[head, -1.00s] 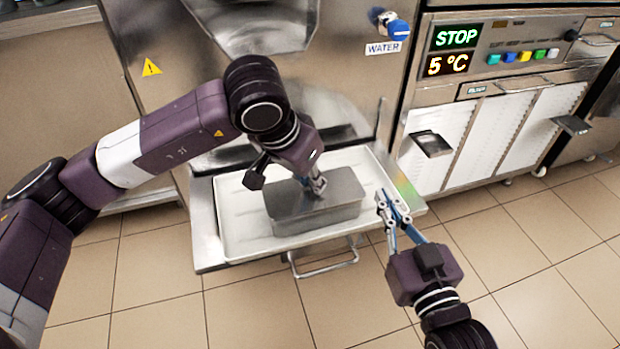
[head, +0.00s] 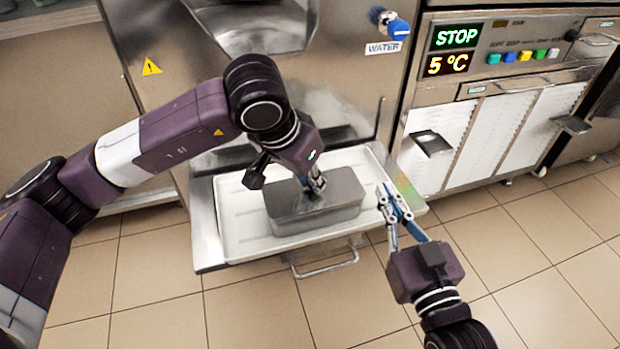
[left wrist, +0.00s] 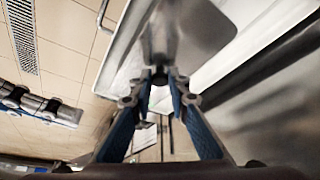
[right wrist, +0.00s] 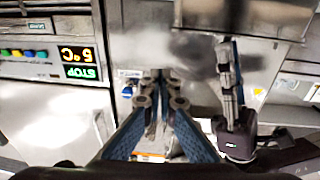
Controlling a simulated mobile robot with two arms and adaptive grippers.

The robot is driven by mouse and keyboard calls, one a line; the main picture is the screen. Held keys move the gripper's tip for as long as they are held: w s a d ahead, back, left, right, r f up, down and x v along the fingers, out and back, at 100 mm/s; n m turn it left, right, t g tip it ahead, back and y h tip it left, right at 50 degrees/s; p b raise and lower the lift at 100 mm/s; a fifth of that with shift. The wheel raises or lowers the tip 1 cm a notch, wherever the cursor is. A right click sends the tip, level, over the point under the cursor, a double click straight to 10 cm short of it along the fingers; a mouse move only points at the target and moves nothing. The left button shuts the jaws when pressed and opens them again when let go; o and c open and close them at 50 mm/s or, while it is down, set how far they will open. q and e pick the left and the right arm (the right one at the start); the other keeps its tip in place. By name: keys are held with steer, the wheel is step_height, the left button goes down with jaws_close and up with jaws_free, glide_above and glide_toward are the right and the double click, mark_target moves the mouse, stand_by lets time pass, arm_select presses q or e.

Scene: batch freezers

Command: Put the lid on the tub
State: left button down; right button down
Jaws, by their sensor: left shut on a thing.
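A steel rectangular tub (head: 325,220) stands on the white tray under the freezer outlet. A flat steel lid (head: 345,187) lies over its top; I cannot tell whether it is fully seated or a small gap is left. My left gripper (head: 316,185) points down at the lid's middle and is shut on its small dark knob. The left wrist view shows the knob (left wrist: 159,76) between the fingertips and the lid (left wrist: 190,30) beyond. My right gripper (head: 388,192) is shut and empty, right of the tub and apart from it; it also shows in the right wrist view (right wrist: 161,74).
The white tray (head: 236,240) rests on a steel shelf with a handle (head: 325,268) below. The freezer front rises close behind. A blue water knob (head: 398,29) is above right. A second machine with a display (head: 455,50) stands to the right.

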steer(key=shift+a+r+t, duration=0.15)
steer(key=shift+r+t, duration=0.15)
steer(key=shift+r, duration=0.5)
steer(key=shift+r+y, duration=0.2)
steer(key=shift+y, duration=0.1)
arm_select(q)
steer(key=shift+f+b, duration=0.1)
steer(key=shift+b, duration=0.3)
arm_select(e)
steer(key=shift+s+a+r+t, duration=0.1)
steer(key=shift+s+r+t, duration=0.1)
steer(key=shift+r+t, duration=0.7)
stand_by(4.3)
arm_select(q)
steer(key=c, duration=1.7)
jaws_free()
arm_select(e)
steer(key=shift+r, duration=0.15)
arm_select(q)
steer(key=shift+o, duration=0.4)
steer(key=o, duration=0.5)
